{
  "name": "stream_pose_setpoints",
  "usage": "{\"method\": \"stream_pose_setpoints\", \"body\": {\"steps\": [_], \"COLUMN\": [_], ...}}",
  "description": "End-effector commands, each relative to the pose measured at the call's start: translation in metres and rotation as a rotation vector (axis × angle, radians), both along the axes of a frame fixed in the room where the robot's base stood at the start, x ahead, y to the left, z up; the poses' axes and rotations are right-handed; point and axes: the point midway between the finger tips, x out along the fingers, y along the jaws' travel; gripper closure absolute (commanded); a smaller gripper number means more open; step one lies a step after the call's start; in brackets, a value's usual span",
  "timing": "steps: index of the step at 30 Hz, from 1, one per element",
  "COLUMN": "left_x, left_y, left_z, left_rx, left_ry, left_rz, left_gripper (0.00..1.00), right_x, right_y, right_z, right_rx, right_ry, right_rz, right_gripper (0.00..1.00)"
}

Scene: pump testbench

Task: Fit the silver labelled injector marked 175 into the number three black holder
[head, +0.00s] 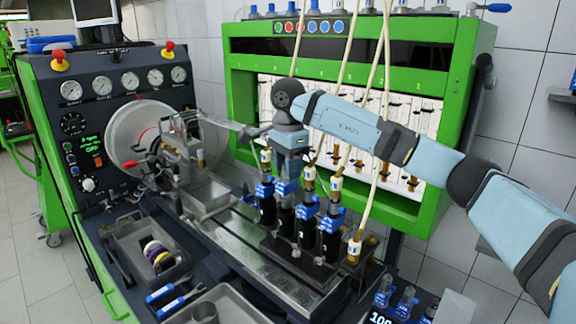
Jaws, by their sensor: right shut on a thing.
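My right gripper (288,170) points down over the row of black holders on the bench and is shut on an injector (286,187) with a blue part, near the second black holder (286,224) from the left. The marking on this injector is too small to read, and I cannot tell how deep it sits. Other blue-banded injectors (307,209) stand upright in the black holders beside it, with pale hoses above some. Holder numbers cannot be read. My left gripper is not in view.
More silver and blue injectors (405,301) stand at the lower right beside a "100" label. A grey tray (125,238) with rings and blue-handled tools (168,296) lie at the left front. Hoses (342,90) hang close around my right gripper before the green frame (440,100).

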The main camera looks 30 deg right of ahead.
Motion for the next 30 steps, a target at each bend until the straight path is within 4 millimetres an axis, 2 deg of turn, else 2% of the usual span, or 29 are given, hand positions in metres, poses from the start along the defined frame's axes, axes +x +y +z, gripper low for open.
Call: {"method": "stream_pose_setpoints", "body": {"steps": [9,21,30], "left_x": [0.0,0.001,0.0], "left_y": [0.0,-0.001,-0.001], "left_z": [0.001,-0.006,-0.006], "left_rx": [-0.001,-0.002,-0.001], "left_ry": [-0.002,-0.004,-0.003], "left_rz": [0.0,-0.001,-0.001], "left_gripper": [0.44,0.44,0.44], "right_x": [0.0,0.002,0.002], "right_y": [0.0,0.0,0.0], "right_z": [0.0,-0.022,-0.023], "right_rx": [0.0,-0.001,-0.001], "right_ry": [-0.001,0.014,0.015], "right_rz": [0.0,0.0,0.0], "right_gripper": [0.98,0.98,0.98]}}
